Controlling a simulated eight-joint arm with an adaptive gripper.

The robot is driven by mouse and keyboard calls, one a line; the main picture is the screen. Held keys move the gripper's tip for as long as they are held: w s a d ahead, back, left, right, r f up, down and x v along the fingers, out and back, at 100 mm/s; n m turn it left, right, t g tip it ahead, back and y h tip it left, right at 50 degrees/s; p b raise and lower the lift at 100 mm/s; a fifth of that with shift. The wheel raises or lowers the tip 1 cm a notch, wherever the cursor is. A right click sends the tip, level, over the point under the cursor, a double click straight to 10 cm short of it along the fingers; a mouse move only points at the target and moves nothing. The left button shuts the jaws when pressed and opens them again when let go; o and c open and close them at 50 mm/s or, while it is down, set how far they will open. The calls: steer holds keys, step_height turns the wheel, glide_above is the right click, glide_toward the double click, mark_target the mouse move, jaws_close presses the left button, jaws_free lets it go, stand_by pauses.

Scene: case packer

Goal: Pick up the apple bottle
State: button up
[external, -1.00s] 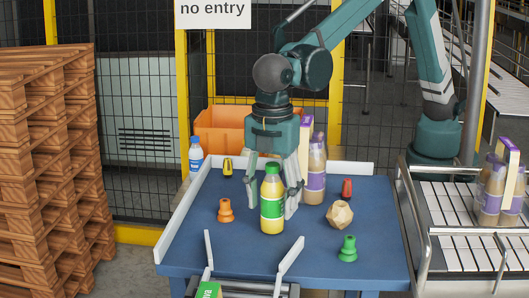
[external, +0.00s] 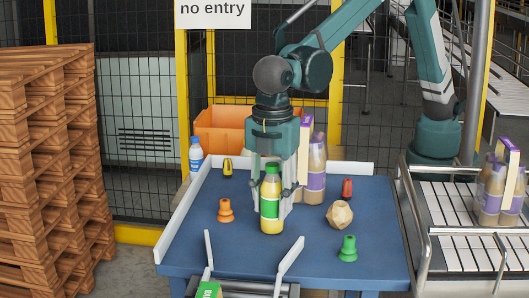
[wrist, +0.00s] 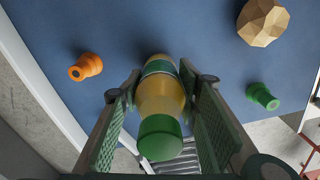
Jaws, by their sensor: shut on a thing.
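The apple bottle (external: 271,197), yellow with a green label and a green cap, stands upright on the blue table (external: 308,262) near its middle. My gripper (external: 277,190) is around it from above, with its fingers shut on the bottle's sides. In the wrist view the bottle (wrist: 160,104) sits between the two green finger pads, its cap toward the camera. The bottle's base appears to be on or very near the table; I cannot tell whether it is lifted.
Around the bottle are an orange piece (external: 225,211), a yellow piece (external: 228,166), a red piece (external: 347,188), a green piece (external: 348,248) and a tan faceted block (external: 340,214). Purple-labelled bottles (external: 316,181) stand behind. A blue-capped bottle (external: 196,156) and an orange crate (external: 222,134) are beyond the white rim.

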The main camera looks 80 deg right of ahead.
mark_target(273, 165)
steer(key=shift+r, duration=0.15)
steer(key=shift+r, duration=4.9)
